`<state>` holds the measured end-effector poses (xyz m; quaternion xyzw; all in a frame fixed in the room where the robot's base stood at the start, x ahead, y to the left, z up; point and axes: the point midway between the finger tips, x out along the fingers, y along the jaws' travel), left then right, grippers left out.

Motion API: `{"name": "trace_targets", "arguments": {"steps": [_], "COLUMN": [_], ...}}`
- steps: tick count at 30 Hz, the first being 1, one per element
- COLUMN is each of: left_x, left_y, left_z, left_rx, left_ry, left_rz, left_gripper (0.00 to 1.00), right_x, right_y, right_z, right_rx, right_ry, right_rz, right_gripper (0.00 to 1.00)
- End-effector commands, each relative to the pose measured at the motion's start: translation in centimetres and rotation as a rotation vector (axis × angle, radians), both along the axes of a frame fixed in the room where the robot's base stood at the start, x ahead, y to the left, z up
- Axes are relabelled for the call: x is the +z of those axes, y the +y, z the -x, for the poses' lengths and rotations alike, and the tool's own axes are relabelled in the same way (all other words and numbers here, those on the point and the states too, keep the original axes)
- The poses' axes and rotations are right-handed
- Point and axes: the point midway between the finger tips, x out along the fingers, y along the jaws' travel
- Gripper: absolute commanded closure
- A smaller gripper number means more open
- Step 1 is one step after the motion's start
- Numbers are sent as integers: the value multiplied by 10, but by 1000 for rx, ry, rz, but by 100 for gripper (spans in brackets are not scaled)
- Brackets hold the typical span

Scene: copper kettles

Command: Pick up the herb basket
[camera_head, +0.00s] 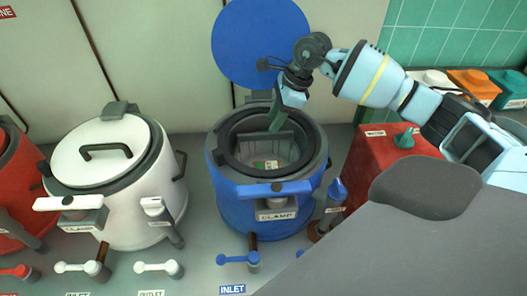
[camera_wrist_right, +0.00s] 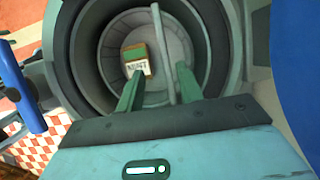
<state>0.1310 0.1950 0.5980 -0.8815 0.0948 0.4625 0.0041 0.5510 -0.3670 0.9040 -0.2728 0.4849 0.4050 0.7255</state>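The blue kettle (camera_head: 258,208) stands open in the middle of the head view. Inside its dark rim is a grey round vessel that looks like the herb basket (camera_head: 285,152), with a bar-like handle across its top. A small green and tan labelled block (camera_wrist_right: 136,58) lies inside it, and also shows in the head view (camera_head: 265,164). My right gripper (camera_head: 276,125) points down over the kettle mouth. In the right wrist view its green fingers (camera_wrist_right: 160,72) are apart, with the grey handle bar (camera_wrist_right: 162,45) running between them; contact cannot be told. My left gripper is out of view.
The blue lid (camera_head: 260,42) stands raised behind the kettle. A closed white kettle (camera_head: 120,200) is at the left, with a red one (camera_head: 15,180) beyond. A red box (camera_head: 375,165) stands close on the right. Valve handles (camera_head: 238,259) line the front.

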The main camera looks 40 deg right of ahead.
Motion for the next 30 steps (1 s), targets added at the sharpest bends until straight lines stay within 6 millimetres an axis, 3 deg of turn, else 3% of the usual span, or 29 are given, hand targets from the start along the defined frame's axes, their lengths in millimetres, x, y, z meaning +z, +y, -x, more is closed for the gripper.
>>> {"name": "trace_targets", "arguments": {"steps": [4, 11, 21, 30], "left_x": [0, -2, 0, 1], "left_y": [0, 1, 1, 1], "left_z": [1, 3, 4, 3], "left_rx": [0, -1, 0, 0], "left_ry": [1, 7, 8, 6], "left_rz": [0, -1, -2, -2], "left_gripper": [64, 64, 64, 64], "right_x": [-16, -23, -63, -69], "right_y": [6, 7, 15, 17], "right_z": [-3, -5, -18, -19], "right_rx": [2, 0, 1, 1], "right_ry": [3, 1, 2, 1], "right_rz": [-2, -3, -4, -2], "right_gripper": [64, 64, 64, 64]}}
